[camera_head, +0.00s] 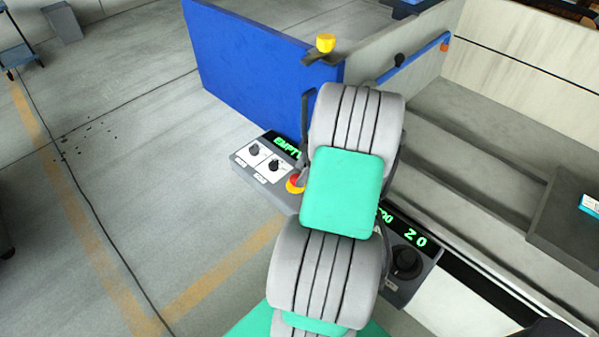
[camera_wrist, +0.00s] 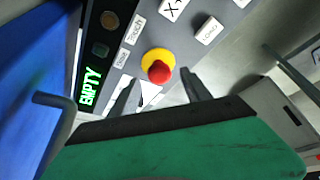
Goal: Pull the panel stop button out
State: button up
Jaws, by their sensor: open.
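The stop button is a red mushroom knob on a yellow ring on the grey control panel (camera_head: 262,185). In the head view the stop button (camera_head: 294,183) is partly hidden behind my gripper (camera_head: 301,180). In the wrist view the stop button (camera_wrist: 159,70) shows clearly, just beyond the fingertips. My gripper (camera_wrist: 160,82) is open, with one dark finger on each side of the button's line. The fingers look empty; I cannot tell whether they touch the knob.
A green "EMPTY" display (camera_wrist: 90,88) and two black knobs (camera_head: 264,158) sit beside the button. A blue panel (camera_head: 255,70) rises behind. A yellow knob (camera_head: 325,43) stands near its top edge. A dark dial (camera_head: 407,262) is at right. Open floor lies left.

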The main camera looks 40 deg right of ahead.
jog(key=shift+x, duration=0.9)
jog(key=shift+c, duration=0.2)
grip_shut()
dwell(0.5)
